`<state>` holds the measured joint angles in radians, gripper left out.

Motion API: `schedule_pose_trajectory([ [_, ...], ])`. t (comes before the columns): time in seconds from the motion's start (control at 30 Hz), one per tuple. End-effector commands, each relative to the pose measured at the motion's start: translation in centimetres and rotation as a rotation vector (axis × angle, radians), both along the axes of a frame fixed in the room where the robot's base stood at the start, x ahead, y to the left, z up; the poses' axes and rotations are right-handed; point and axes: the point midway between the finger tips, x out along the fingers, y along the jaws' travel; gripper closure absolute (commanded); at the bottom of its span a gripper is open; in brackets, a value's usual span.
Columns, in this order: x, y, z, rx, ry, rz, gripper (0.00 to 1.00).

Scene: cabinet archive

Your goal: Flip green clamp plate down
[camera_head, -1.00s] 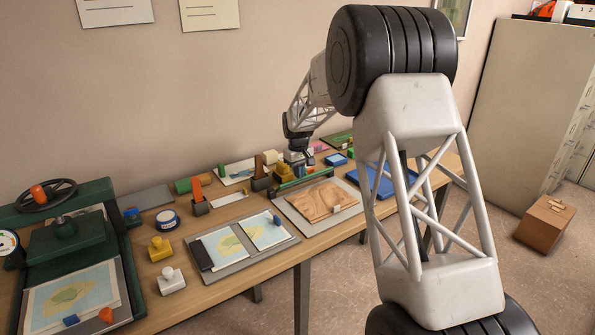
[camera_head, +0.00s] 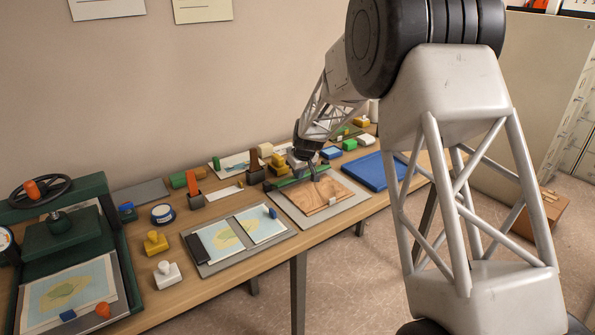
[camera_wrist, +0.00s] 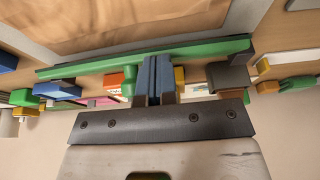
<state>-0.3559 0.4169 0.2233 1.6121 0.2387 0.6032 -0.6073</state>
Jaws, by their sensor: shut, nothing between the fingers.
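The green clamp plate (camera_head: 287,182) is a long narrow green bar along the back edge of a grey board (camera_head: 298,221) that carries a brown wood-patterned sheet (camera_head: 315,198). In the wrist view the bar (camera_wrist: 95,66) runs across the picture, slightly tilted, with the brown sheet (camera_wrist: 120,25) above it. My gripper (camera_head: 314,177) is shut and empty, over the back part of the board beside the bar. In the wrist view its blue-grey fingers (camera_wrist: 157,68) overlap the bar and hide its middle. I cannot tell whether they touch it.
Stamps, blocks and a blue tray (camera_head: 382,171) crowd the table near the board. To the left are a board with map sheets (camera_head: 205,268) and a green press (camera_head: 65,240) with a handwheel. The wall stands close behind the table.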

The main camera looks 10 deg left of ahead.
Motion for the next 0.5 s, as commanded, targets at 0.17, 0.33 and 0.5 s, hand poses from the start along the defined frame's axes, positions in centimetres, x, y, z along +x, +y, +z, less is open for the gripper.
schedule_pose_trajectory([
  [0.17, -0.4, -0.5, -0.7, 0.000, 0.000, -0.001, 1.00],
  [0.33, -0.8, -0.8, -1.5, 0.000, 0.001, -0.001, 1.00],
  [0.5, -1.0, -1.0, -2.1, -0.001, 0.002, -0.001, 1.00],
])
